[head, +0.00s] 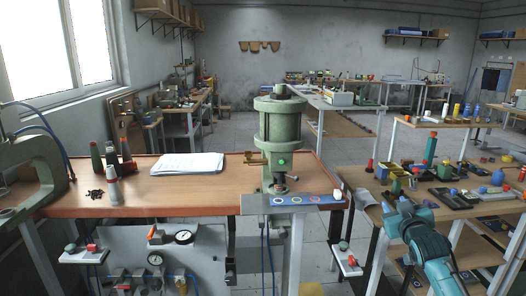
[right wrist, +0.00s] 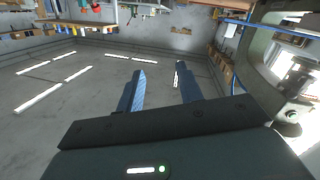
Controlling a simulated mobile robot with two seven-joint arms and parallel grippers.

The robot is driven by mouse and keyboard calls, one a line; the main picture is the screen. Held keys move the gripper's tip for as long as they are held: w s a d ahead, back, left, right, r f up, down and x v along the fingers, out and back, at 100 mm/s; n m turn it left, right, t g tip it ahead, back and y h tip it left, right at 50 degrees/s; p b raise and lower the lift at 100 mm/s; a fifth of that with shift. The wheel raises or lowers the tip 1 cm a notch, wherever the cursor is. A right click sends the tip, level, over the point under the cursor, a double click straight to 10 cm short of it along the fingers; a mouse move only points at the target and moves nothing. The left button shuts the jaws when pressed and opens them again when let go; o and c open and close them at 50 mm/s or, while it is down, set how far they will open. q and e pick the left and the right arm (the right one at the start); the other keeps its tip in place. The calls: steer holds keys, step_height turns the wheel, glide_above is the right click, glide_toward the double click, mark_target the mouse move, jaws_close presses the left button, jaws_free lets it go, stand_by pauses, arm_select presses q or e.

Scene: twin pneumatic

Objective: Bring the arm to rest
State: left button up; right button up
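My right arm, teal, comes in from the lower right in the head view, and my right gripper (head: 403,211) is at its far end, in front of the right-hand bench. Its fingers are hard to make out there. In the right wrist view the two blue fingers of this gripper (right wrist: 161,88) stand apart with nothing between them. The green pneumatic press (head: 280,135) stands upright on the wooden bench, left of the gripper and apart from it. My left gripper and left arm are not in the head view.
The wooden bench (head: 150,203) carries papers (head: 188,163) and several bottles. The right bench (head: 455,218) near my right arm is crowded with small parts and blocks. A green C-shaped frame (head: 32,150) stands at the far left. Open floor (head: 240,133) lies behind the press.

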steer(key=s+a+f+n+g+y, duration=0.1)
steer(key=s+a+f+g+y, duration=0.1)
steer(key=s+a+f, duration=0.65)
steer(key=s+a+f+n+g+y, duration=0.15)
steer(key=s+a+f, duration=0.35)
steer(key=s+f, duration=0.6)
steer(key=s+a+f+m+g+y, duration=0.1)
steer(key=s+a+f, duration=0.2)
steer(key=s, duration=0.7)
steer(key=s+a+f+m+g+y, duration=0.1)
steer(key=s+a+f, duration=0.2)
steer(key=s, duration=0.7)
steer(key=shift+a+f+g, duration=0.2)
steer(key=shift+a+g, duration=0.15)
steer(key=shift+a, duration=0.6)
